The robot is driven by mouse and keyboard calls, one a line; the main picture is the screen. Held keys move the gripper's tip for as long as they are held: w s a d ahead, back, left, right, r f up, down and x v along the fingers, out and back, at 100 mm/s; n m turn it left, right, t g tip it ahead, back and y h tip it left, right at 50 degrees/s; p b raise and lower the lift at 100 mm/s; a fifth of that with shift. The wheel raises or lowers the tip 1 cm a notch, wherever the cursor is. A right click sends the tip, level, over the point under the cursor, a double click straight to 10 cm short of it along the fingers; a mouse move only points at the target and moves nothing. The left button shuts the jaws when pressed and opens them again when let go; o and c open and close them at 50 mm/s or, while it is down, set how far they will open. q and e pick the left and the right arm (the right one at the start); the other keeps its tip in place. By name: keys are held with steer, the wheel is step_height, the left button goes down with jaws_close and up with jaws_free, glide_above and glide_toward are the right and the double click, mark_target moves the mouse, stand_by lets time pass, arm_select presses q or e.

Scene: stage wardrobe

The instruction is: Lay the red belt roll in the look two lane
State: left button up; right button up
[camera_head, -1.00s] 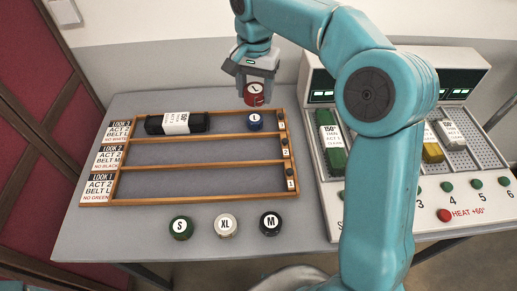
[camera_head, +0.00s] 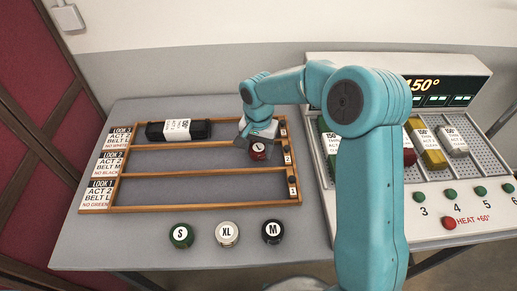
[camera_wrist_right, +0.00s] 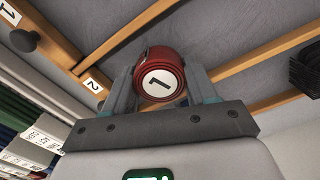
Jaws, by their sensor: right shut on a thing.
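The red belt roll (camera_head: 258,151), with a white L label, is held in my right gripper (camera_head: 257,143) at the right end of the look two lane (camera_head: 190,156), the middle lane of the wooden rack. The wrist view shows the red roll (camera_wrist_right: 148,62) between both fingers of my right gripper (camera_wrist_right: 162,85). The roll appears above or at the lane floor; I cannot tell whether it touches. The blue roll seen earlier in the look three lane is hidden behind my gripper. My left gripper is not in view.
A black roll of cloth (camera_head: 198,129) with a white band lies in the look three lane. Green S (camera_head: 181,236), white XL (camera_head: 227,234) and black M (camera_head: 272,232) rolls stand in front of the rack. A heater panel (camera_head: 440,205) stands at right. The look one lane (camera_head: 190,190) is empty.

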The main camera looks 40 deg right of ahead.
mark_target(259, 147)
steer(key=shift+f, duration=0.55)
steer(key=shift+f, duration=0.1)
steer(key=o, duration=1.1)
steer(key=shift+f, duration=0.1)
step_height(259, 147, up, 12)
steer(key=shift+r, duration=0.25)
